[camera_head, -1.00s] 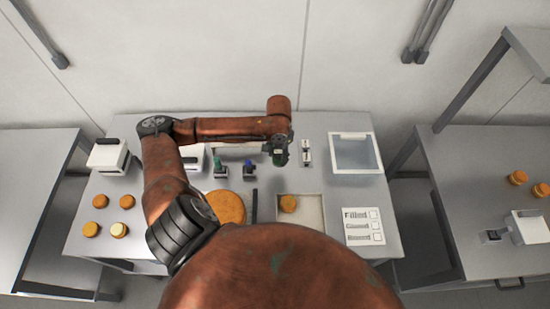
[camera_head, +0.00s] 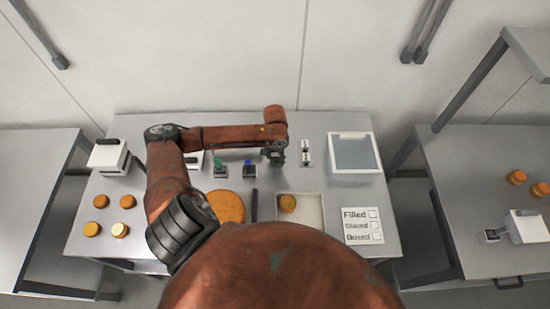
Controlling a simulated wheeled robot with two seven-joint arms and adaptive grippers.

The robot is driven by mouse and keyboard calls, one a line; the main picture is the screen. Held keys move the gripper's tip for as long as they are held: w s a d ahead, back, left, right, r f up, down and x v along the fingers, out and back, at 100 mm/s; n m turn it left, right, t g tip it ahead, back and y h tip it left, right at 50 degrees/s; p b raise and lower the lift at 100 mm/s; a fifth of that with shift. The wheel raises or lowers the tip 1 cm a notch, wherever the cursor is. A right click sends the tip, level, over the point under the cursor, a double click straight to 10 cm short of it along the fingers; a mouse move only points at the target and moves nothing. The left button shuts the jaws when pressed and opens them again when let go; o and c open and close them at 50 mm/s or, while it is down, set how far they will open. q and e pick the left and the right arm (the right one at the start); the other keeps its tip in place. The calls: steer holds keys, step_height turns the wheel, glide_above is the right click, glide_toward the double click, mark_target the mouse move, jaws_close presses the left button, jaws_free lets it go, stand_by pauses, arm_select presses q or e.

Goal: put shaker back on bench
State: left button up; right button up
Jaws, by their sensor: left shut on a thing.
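My left gripper (camera_head: 276,160) points down over the back middle of the bench (camera_head: 330,118). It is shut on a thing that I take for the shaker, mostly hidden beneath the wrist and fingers. I cannot tell whether its base touches the bench top. The gripper is to the right of a small blue-topped holder (camera_head: 249,168) and to the left of a small black-and-white item (camera_head: 305,152). My right gripper is out of view.
A green-topped holder (camera_head: 219,169) stands left of the blue one. A round orange board (camera_head: 227,206), a pale tray (camera_head: 313,208) with one orange round (camera_head: 287,203), a checklist card (camera_head: 362,226) and a clear-topped box (camera_head: 355,153) occupy the bench. Several rounds lie front left.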

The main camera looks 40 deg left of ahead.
mark_target(275, 156)
arm_select(q)
steer(key=o, duration=1.2)
steer(key=shift+f, duration=0.1)
step_height(275, 156, up, 12)
steer(key=shift+r+b, duration=0.2)
steer(key=shift+b, duration=0.15)
